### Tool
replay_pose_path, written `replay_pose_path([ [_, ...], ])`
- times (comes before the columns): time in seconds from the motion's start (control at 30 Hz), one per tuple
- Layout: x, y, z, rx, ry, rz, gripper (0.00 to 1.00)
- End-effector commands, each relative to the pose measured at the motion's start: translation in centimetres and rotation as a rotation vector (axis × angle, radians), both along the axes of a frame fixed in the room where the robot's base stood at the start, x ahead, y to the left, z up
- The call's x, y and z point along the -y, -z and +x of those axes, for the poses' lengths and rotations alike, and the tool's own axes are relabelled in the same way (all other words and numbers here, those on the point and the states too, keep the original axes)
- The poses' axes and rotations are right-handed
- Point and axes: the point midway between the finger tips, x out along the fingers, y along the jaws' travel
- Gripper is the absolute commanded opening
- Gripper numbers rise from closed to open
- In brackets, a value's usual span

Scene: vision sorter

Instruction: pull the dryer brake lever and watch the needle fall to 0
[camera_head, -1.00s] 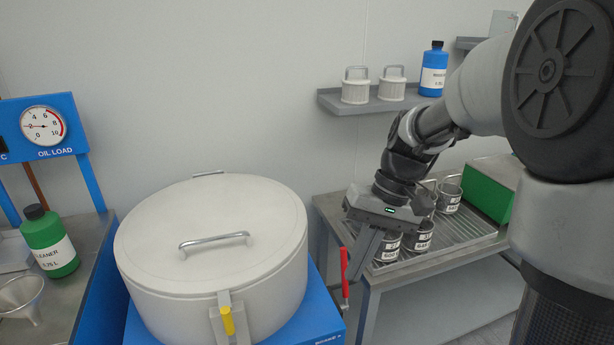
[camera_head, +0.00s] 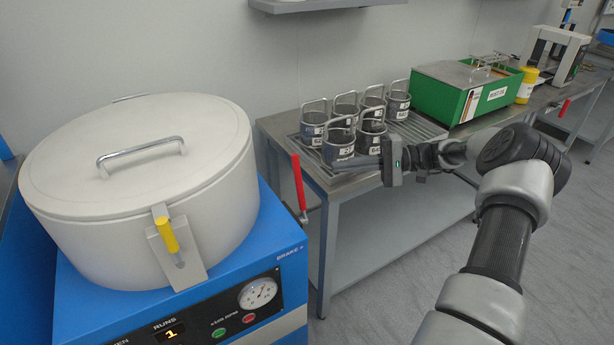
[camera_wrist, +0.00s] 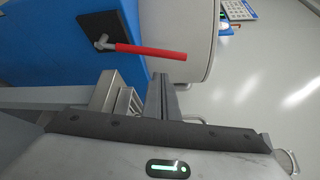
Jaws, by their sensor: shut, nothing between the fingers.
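In the wrist view the red lever (camera_wrist: 150,50) reaches out from a black plate on the blue side. My gripper (camera_head: 338,166) is shut and empty, to the right of the lever and apart from it. In the wrist view my gripper (camera_wrist: 161,82) has its fingertips close by the lever in the picture; I cannot tell the depth. The round gauge (camera_head: 258,293) is on the dryer front; its needle is too small to read surely.
The white drum (camera_head: 150,200) has a closed lid and a yellow latch (camera_head: 166,234). Several metal baskets (camera_head: 312,125) stand on a draining tray on the steel table (camera_head: 345,195), behind my gripper. A green bath (camera_head: 440,95) stands farther right. The floor before the table is clear.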

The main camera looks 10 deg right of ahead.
Motion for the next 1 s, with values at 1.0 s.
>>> replay_pose_path([
  [1.0,-9.3,1.2,1.9,-0.001,-0.002,0.000,0.00],
])
